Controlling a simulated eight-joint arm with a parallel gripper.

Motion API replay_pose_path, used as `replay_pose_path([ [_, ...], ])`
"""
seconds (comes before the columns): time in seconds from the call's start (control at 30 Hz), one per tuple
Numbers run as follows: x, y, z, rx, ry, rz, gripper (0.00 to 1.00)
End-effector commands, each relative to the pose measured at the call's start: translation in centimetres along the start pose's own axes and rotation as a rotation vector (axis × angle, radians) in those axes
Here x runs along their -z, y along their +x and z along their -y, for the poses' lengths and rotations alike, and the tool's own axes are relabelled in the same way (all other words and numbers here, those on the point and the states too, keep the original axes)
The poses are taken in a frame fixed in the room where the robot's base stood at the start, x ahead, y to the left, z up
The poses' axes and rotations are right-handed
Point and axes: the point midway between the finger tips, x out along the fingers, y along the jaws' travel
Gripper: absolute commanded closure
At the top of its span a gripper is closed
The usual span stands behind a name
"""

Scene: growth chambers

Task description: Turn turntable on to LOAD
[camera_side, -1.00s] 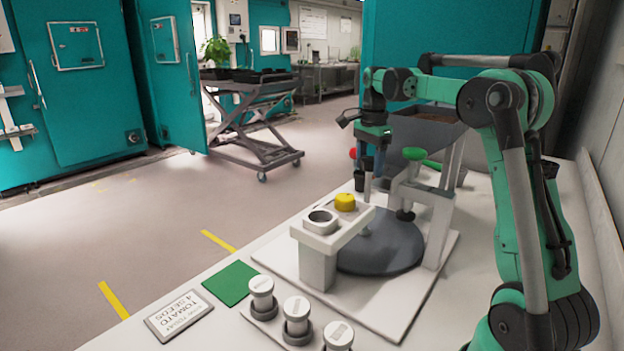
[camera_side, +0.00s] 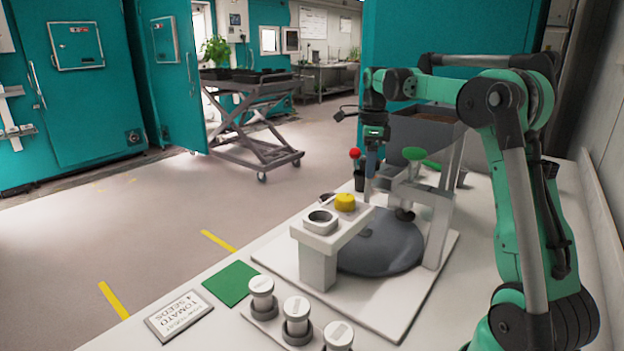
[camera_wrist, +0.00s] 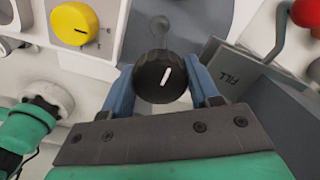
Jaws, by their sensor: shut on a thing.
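The turntable (camera_side: 385,255) is a round dark grey disc on a white base plate, partly hidden by the white stand in the side view. My gripper (camera_side: 370,190) points straight down behind the yellow knob, over the far side of the turntable. In the wrist view my gripper (camera_wrist: 163,82) has its two blue fingers shut on a round dark knob (camera_wrist: 152,82) with a white index mark. The mark is slightly tilted. I cannot read a LOAD label in either view. The knob is hidden in the side view.
A yellow knob (camera_side: 345,202) sits left of my gripper. A green-topped part (camera_side: 414,153) stands close by. White-capped jars (camera_side: 297,310) stand at the front.

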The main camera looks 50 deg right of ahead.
Motion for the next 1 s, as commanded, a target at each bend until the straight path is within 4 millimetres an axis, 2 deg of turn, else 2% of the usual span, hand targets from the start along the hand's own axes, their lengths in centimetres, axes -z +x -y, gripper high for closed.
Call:
replay_pose_path([
  [0.03,0.0,0.0,0.0,0.0,0.0,0.0,0.75],
  [0.07,0.0,0.0,0.0,0.0,0.0,0.0,0.43],
  [0.13,0.0,0.0,0.0,0.0,-0.001,0.0,0.24],
  [0.47,0.0,-0.2,0.0,0.0,-0.002,0.0,0.24],
  [1.0,0.0,-5.9,0.1,0.0,-0.003,0.0,0.24],
])
